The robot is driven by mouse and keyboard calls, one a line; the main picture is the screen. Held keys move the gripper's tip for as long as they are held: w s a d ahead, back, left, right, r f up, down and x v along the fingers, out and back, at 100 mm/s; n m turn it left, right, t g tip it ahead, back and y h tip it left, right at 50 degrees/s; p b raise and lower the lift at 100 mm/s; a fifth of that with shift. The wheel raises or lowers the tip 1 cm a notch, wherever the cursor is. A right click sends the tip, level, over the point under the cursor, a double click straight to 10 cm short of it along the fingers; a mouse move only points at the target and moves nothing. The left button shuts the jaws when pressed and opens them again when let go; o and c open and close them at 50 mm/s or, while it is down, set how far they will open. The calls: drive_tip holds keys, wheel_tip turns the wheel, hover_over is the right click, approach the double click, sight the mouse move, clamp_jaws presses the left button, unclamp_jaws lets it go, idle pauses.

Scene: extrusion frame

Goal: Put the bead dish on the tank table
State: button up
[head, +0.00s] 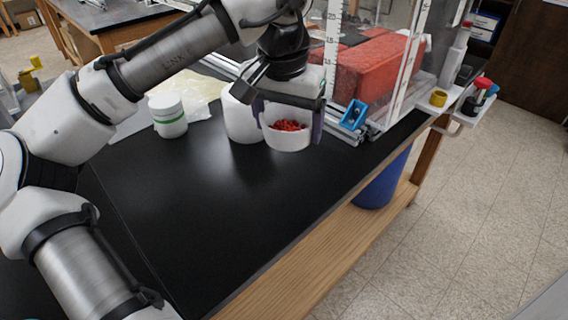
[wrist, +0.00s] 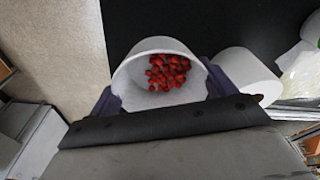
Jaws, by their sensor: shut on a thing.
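The bead dish (head: 289,138) is a white round cup with red beads inside. My gripper (head: 289,115) is shut on it, with one dark finger on each side of its wall. The dish is upright at the far part of the black-topped tank table (head: 215,205), near the tank frame. I cannot tell whether its base touches the tabletop. In the wrist view the dish (wrist: 158,50) shows from above between the purple-grey fingers (wrist: 163,92), with its beads inside.
A white round container (head: 241,118) stands close left of the dish. A white jar with a green band (head: 168,116) stands farther left, near a plastic bag (head: 200,88). A blue bracket (head: 353,115) sits at the frame's corner. The table's front and middle are clear.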

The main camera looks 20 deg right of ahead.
sight(288, 178)
wheel_tip(288, 178, down, 11)
drive_tip(key=shift+r, duration=0.15)
idle(0.4)
drive_tip(key=shift+f, duration=0.2)
drive_tip(key=o, duration=0.9)
drive_tip(key=shift+r, duration=0.1)
drive_tip(key=r, duration=0.4)
drive_tip(key=a+r, duration=0.1)
drive_tip(key=r, duration=0.3)
drive_tip(key=s+r, duration=0.1)
drive_tip(key=r, duration=0.3)
drive_tip(key=shift+s+a, duration=0.1)
drive_tip(key=shift+a, duration=0.05)
